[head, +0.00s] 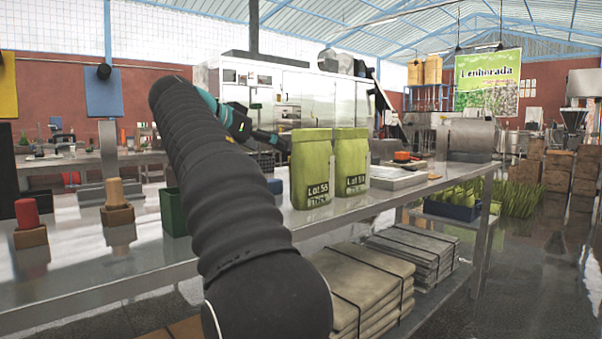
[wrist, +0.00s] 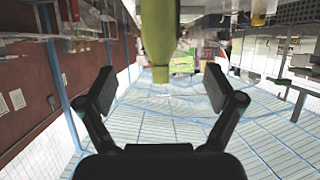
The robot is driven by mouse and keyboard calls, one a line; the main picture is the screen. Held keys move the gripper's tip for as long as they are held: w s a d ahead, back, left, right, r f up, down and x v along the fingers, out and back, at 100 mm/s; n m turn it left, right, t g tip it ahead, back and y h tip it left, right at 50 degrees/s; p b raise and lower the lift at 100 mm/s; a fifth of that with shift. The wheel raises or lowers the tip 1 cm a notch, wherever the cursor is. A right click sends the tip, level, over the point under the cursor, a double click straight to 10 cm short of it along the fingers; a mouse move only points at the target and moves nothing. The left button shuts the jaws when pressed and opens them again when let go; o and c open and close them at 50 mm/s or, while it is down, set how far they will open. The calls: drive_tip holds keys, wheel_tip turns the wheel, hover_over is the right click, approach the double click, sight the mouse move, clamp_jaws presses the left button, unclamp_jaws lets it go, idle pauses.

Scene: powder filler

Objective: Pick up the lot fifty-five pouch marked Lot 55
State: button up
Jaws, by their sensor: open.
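Two green stand-up pouches with dark labels stand upright side by side on the metal table in the head view. The left pouch (head: 311,165) has a label that looks like Lot 55, its last digit blurred. The right pouch (head: 351,162) has a label ending in another digit, perhaps 9. My gripper (head: 279,141) is just left of the left pouch, partly hidden by my arm. In the upside-down wrist view, my gripper (wrist: 160,78) is open, and a green pouch (wrist: 158,38) shows ahead between its fingers, without visible contact.
The metal table (head: 340,215) also holds a dark green box (head: 174,212), stamps on wooden blocks (head: 116,205) and a shallow metal tray (head: 396,177) right of the pouches. Bundled sacks (head: 360,285) lie on the shelf below. A blue crate (head: 452,208) stands lower right.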

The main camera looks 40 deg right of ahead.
sight(306, 161)
drive_tip(key=x, duration=1.4)
drive_tip(key=shift+r, duration=0.25)
drive_tip(key=c, duration=1.1)
